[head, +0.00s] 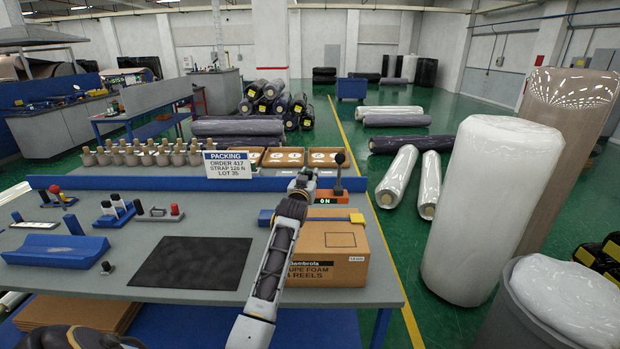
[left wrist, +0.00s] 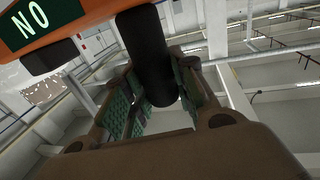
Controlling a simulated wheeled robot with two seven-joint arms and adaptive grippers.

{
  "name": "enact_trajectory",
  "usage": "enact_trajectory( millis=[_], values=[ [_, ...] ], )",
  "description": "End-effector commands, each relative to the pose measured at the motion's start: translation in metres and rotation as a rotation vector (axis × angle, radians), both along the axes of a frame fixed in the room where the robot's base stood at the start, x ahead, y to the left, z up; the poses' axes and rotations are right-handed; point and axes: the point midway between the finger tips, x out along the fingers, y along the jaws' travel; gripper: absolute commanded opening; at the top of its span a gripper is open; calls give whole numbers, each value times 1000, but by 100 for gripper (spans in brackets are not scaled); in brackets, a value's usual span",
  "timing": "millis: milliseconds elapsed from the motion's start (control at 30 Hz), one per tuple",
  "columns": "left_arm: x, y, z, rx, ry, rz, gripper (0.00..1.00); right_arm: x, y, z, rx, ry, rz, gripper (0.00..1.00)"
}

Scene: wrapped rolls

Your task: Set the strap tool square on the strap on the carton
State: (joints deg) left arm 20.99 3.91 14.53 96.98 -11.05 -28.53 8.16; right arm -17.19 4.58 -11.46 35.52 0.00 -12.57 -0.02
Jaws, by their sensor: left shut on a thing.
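The carton (head: 325,262) is brown, printed with foam reels lettering, and stands at the front right of the bench. A blue strap (head: 318,219) crosses its top, with a yellow piece (head: 357,218) at the right end. The strap tool (head: 330,197) is orange with a dark knobbed lever and a display reading 0 N; it shows beyond the strap, apart from it in the picture. My left gripper (head: 303,180) is at the tool's left side. In the left wrist view its green-padded fingers (left wrist: 155,105) close around the tool's black handle (left wrist: 148,50). The tool's underside is hidden.
A blue rail (head: 150,183) runs along the bench behind the tool, near a packing sign (head: 230,164) and open boxes (head: 285,157). A black mat (head: 190,263) lies left of the carton. Small tools and a blue block (head: 55,249) are farther left.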

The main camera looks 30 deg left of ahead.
Motion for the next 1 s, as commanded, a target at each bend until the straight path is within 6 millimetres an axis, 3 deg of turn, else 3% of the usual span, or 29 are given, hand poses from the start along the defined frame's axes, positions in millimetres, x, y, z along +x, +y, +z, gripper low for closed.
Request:
enact_trajectory(
  millis=[467, 1000],
  values=[
    [0, -1, -1, 1, -7, -1, 0, 0, 0, -4, 0, 1, 0, 40],
    [0, -1, -28, 1, -7, -1, 0, 0, 1, -28, 1, 1, -1, 40]
  ],
)
